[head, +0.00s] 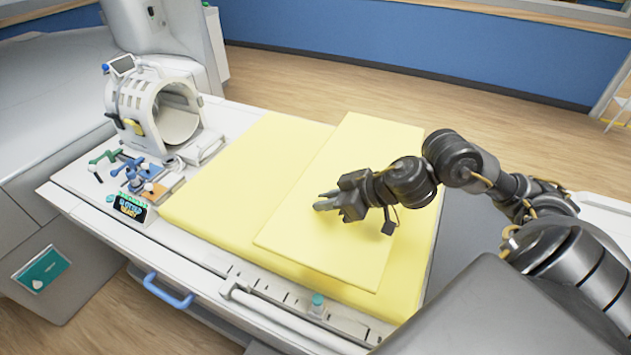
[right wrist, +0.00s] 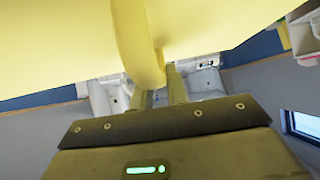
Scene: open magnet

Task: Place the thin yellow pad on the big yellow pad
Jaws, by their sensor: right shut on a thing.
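The thin yellow pad (head: 362,150) is a flat pale yellow sheet over the right part of the big yellow pad (head: 240,165), turned slightly against it. I cannot tell whether its whole underside touches the big pad. The big pad lies on the white patient table. My right gripper (head: 322,201) is over the middle of the thin pad. In the right wrist view, my right gripper (right wrist: 160,92) is shut on a curved yellow strap of the thin pad (right wrist: 215,25), which fills the upper part of that view. My left gripper is not in view.
A white ring-shaped coil (head: 155,105) stands at the table's far left end, with small colored models (head: 133,172) and a dark sign (head: 131,207) beside it. A blue handle (head: 168,290) sticks out at the front. A small green-capped item (head: 318,302) sits on the front rail.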

